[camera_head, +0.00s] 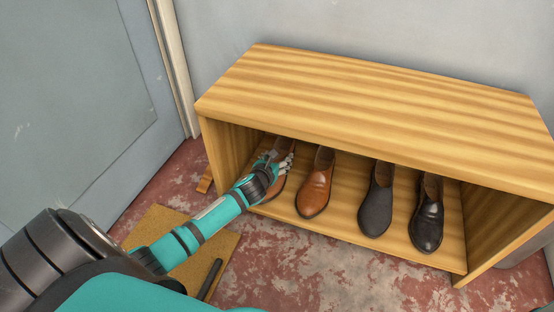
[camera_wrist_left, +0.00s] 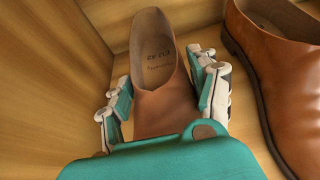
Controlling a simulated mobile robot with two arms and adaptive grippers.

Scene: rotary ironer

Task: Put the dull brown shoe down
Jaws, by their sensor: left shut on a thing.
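The dull brown shoe (camera_head: 279,184) is inside the wooden shoe rack (camera_head: 372,105), at the left end of its lower shelf. In the left wrist view the same shoe (camera_wrist_left: 158,75) sits between my fingers, its opening facing up and dark lettering on its insole. My left gripper (camera_head: 278,164) reaches into the rack and is shut on this shoe; in the wrist view the fingers (camera_wrist_left: 162,90) press on both sides. The shoe's sole is hidden, so I cannot tell whether it touches the shelf. My right gripper is not in view.
A shiny brown shoe (camera_head: 315,186) stands just right of the held one. A matte dark shoe (camera_head: 376,203) and a glossy black shoe (camera_head: 428,214) stand farther right. The rack's left wall (camera_wrist_left: 45,80) is close. A tan mat (camera_head: 160,222) lies on the floor.

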